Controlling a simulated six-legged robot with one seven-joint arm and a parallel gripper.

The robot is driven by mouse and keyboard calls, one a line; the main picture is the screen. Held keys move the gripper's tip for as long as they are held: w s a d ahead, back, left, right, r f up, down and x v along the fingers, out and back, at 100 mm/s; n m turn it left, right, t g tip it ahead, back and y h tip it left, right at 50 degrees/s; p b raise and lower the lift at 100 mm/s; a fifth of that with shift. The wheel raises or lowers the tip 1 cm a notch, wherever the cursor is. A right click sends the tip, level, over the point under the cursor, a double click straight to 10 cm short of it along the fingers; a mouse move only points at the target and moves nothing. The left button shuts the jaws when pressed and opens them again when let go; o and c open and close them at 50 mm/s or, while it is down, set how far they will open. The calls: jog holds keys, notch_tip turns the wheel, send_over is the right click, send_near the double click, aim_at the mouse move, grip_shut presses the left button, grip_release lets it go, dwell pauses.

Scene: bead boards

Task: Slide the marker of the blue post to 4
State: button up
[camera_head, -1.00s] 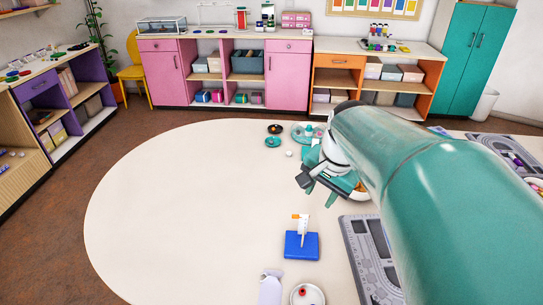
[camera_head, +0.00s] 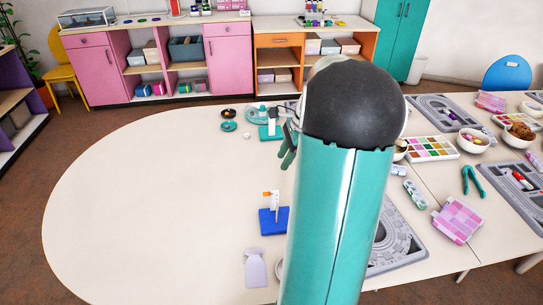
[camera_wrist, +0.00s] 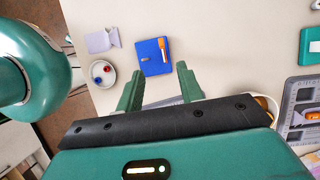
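The blue post has a flat blue base (camera_head: 281,224) with a thin white upright (camera_head: 275,203) on it. An orange marker (camera_head: 267,193) sits near the top of the upright. In the wrist view the blue base (camera_wrist: 147,60) lies beyond my fingertips, with the orange marker (camera_wrist: 164,50) at its right side. My gripper (camera_wrist: 158,82) is open, its two green fingers apart with nothing between them. In the head view my gripper (camera_head: 288,150) is partly hidden behind my arm, above and beyond the post. The scale numbers are too small to read.
A white tag-shaped piece (camera_head: 256,270) lies in front of the blue base. A round dish (camera_wrist: 102,72) with red and blue beads is near it. A teal-based piece (camera_head: 267,132) stands farther back. Grey bead boards (camera_head: 398,235) lie right. The table's left side is clear.

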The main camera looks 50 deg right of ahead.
send_near(268, 193)
jog(key=x, duration=0.7)
jog(key=shift+a+f, duration=0.15)
jog(key=shift+f, duration=0.05)
grip_shut()
